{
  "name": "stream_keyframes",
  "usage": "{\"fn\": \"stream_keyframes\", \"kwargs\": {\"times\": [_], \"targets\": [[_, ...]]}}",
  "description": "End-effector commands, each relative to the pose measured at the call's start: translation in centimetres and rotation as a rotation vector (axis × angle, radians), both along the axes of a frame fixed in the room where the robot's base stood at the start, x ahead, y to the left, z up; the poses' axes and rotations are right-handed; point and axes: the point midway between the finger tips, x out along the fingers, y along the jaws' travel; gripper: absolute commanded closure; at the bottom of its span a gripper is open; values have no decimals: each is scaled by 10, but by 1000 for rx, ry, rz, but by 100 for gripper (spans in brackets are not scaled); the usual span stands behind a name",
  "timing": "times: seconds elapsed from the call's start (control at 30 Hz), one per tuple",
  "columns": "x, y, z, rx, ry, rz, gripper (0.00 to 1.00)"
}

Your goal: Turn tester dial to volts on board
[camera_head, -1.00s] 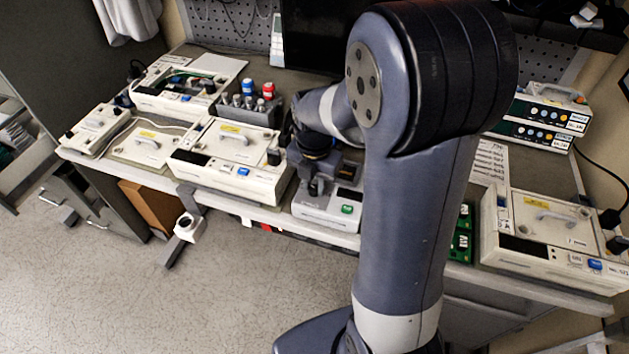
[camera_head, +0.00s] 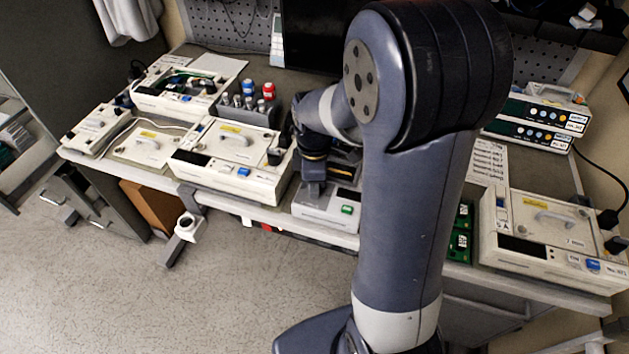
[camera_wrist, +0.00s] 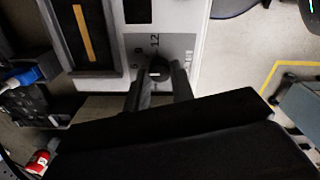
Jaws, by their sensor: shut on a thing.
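The tester (camera_head: 325,207) is a pale box with a green button at the bench's front edge, partly hidden behind my arm. In the wrist view its grey dial panel (camera_wrist: 180,45) shows printed marks, "12" among them, around a dark round dial (camera_wrist: 159,66). A small light mark shows on the dial's near side. My gripper (camera_wrist: 159,80) is shut on the dial, one dark finger on each side. In the head view my gripper (camera_head: 313,180) is over the tester's left part, and the dial is hidden there.
A pump (camera_head: 225,178) stands close to the tester's left, and another pump (camera_head: 545,235) stands at the right. Green circuit boards (camera_head: 461,235) lie right of my arm. A grey rack (camera_head: 243,115) with red and blue tops stands behind.

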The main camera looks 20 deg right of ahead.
Motion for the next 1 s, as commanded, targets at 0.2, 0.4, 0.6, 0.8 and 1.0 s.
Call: {"fn": "stream_keyframes", "kwargs": {"times": [0.2,0.4,0.6,0.8,1.0], "targets": [[1,0,1,-1,-2,-17,62],[0,0,1,0,-1,-16,62],[0,0,13,-1,-2,-15,62],[0,0,38,-1,-2,-14,62],[0,0,62,-1,-2,-14,62]]}}
